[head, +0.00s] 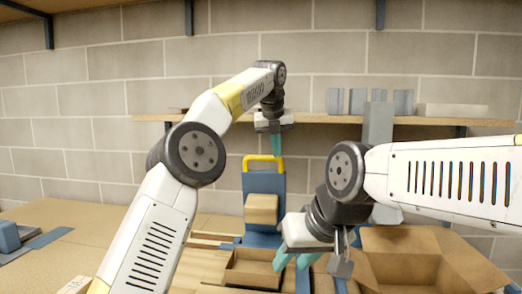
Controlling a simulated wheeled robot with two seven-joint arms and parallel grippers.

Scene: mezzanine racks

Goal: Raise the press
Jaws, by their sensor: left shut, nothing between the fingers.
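The press (264,184) stands at the back middle of the bench in the head view. It has a blue upright plate, a yellow bar handle (252,158) on top, a tan block (261,209) on its front and a blue foot. My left gripper (274,152) points down at the handle, fingers shut and empty; whether it touches the bar cannot be told. My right gripper (292,262) is lower, in front and right of the press, its teal fingers apart and seemingly empty. My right arm hides the area right of the press.
An open cardboard box (400,240) stands at the right, and a shallow tan tray (252,268) lies before the press. A wooden shelf (225,118) with several grey blocks runs behind. Blue pieces (8,236) lie far left; the bench between is mostly clear.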

